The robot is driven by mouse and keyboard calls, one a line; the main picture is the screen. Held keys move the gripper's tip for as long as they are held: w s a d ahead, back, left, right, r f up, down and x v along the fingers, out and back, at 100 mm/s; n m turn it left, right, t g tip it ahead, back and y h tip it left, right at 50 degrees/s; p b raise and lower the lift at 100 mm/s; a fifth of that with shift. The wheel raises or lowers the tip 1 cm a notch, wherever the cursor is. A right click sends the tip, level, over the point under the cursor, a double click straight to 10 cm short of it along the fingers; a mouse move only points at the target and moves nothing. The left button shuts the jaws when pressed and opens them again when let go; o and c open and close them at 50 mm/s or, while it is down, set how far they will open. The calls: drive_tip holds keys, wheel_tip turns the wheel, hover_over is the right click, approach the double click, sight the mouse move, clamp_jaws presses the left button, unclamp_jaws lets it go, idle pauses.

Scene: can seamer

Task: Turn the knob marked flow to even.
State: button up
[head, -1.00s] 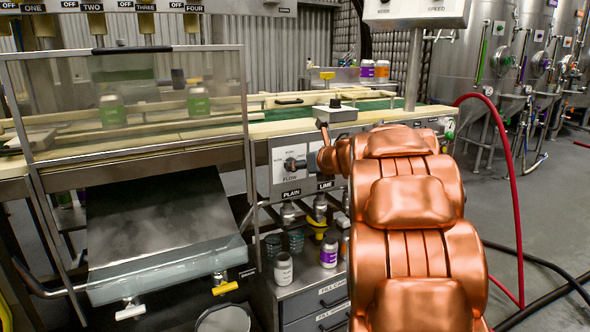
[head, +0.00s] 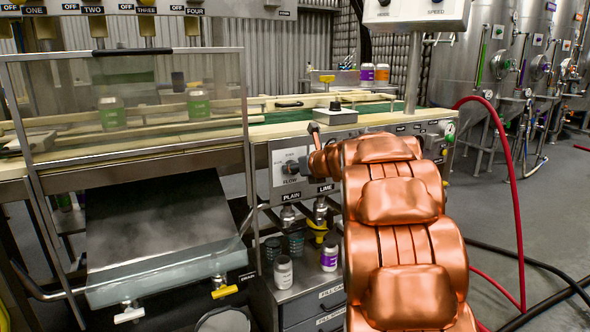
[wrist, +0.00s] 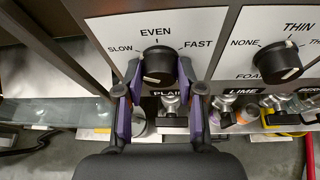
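The flow knob (wrist: 158,64) is a black round knob on a white plate (wrist: 118,30) marked SLOW, EVEN and FAST. A pale mark shows low on its face, left of centre; which label the knob is set to I cannot tell. My gripper (wrist: 159,68) is open, with one finger on each side of the knob; whether either finger touches it is unclear. The plate's FLOW label is hidden in the wrist view. In the head view the flow plate (head: 282,157) is seen at an angle, and my arm's end covers part of the knob.
A second knob (wrist: 278,62), marked NONE and THIN, sits to the right on the same panel. Taps labelled PLAIN (wrist: 169,102) and LIME stick out below. A conveyor with cans behind a clear guard (head: 130,110) stands at the left.

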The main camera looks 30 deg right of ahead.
drive_tip(key=c, duration=0.5)
drive_tip(key=shift+a, duration=0.2)
drive_tip(key=shift+c, duration=0.6)
drive_tip(key=shift+d, duration=0.2)
drive_tip(key=shift+p, duration=0.35)
drive_tip(key=shift+d+f+m+t+y+p, duration=0.1)
drive_tip(key=shift+m+t+y+p, duration=0.25)
drive_tip(key=shift+m+y+p, duration=0.8)
drive_tip(key=shift+d+f+m+t+y+p, duration=0.1)
drive_tip(key=shift+m+t+y+p, duration=0.5)
drive_tip(key=shift+m, duration=1)
drive_tip(key=shift+m+t+y+p, duration=0.15)
drive_tip(key=shift+m+y+p, duration=0.5)
drive_tip(key=shift+m+p, duration=0.6)
drive_tip(key=shift+m, duration=0.3)
